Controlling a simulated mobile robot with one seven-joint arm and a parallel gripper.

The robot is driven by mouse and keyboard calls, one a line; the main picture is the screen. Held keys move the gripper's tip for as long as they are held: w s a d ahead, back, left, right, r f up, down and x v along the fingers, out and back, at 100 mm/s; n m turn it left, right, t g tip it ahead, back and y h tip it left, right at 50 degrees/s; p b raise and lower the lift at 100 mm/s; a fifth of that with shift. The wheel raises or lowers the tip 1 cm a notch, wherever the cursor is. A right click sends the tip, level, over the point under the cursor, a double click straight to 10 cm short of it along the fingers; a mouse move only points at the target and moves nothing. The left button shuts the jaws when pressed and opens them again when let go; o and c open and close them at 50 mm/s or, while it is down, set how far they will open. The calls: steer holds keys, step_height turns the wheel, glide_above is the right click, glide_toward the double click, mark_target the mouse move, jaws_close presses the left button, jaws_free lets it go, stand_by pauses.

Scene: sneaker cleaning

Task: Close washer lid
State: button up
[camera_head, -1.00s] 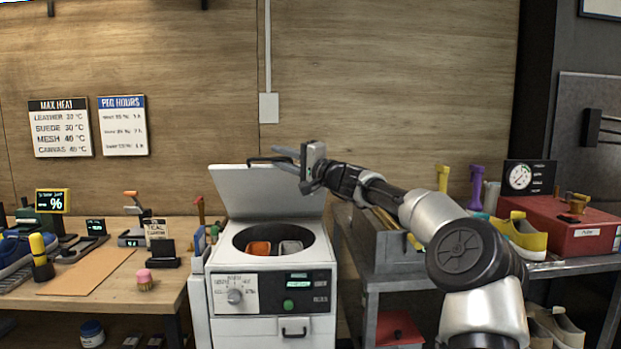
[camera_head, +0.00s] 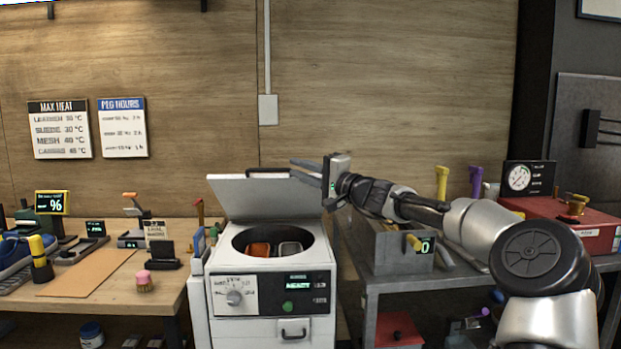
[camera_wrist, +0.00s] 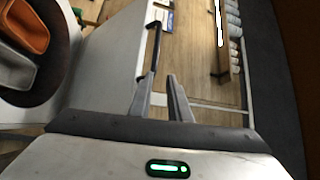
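The washer (camera_head: 262,330) is a white machine with a round drum opening holding an orange item (camera_head: 259,249) and a grey item (camera_head: 289,247). Its pale lid (camera_head: 265,200) is raised and hinged at the back, tilted forward over the drum. A dark handle (camera_head: 268,170) runs along the lid's top edge. My gripper (camera_head: 292,169) is at the right end of this handle. In the wrist view, my gripper's two fingers (camera_wrist: 160,95) are apart. The handle (camera_wrist: 153,45) lines up with the left finger; whether they touch is unclear. The lid (camera_wrist: 108,65) fills the left-centre there.
A grey metal table (camera_head: 385,283) with a grey bin (camera_head: 395,250) and a red box (camera_head: 590,228) stands right. Space above the drum looks clear.

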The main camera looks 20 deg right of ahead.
steer(key=shift+s+d+f, duration=0.25)
steer(key=shift+s+d, duration=0.05)
steer(key=shift+s, duration=0.25)
steer(key=shift+s+d+f, duration=0.3)
steer(key=shift+s, duration=0.2)
steer(key=shift+s+d+f, duration=0.25)
steer(key=shift+s+d, duration=0.05)
steer(key=shift+s, duration=0.25)
